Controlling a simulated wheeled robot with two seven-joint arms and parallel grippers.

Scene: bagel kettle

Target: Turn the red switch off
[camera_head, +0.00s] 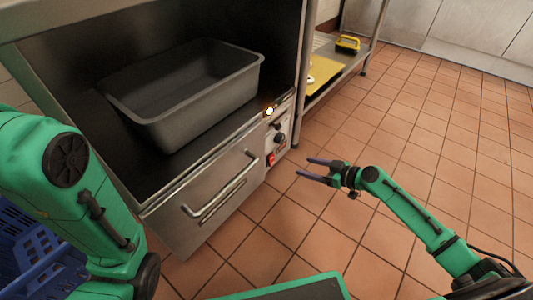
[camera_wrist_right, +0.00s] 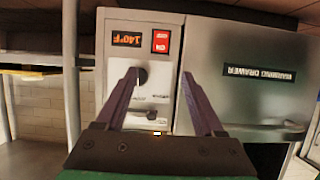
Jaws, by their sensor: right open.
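The red switch (camera_head: 271,159) is on the control panel at the right side of the steel warming drawer's front (camera_head: 212,203). It also shows in the right wrist view (camera_wrist_right: 160,41), upside down, with white lettering; I cannot tell its position. My right gripper (camera_head: 304,168) is open and empty, to the right of the switch in the head view and apart from it. In the wrist view its fingertips (camera_wrist_right: 159,75) point toward the panel, with the switch beyond them. My left arm is at the left; its gripper is not in view.
Black knobs (camera_head: 279,138) are near the switch, and a temperature display (camera_wrist_right: 127,39) is beside it. A grey bin (camera_head: 185,95) is above the drawer. The tiled floor at right is clear.

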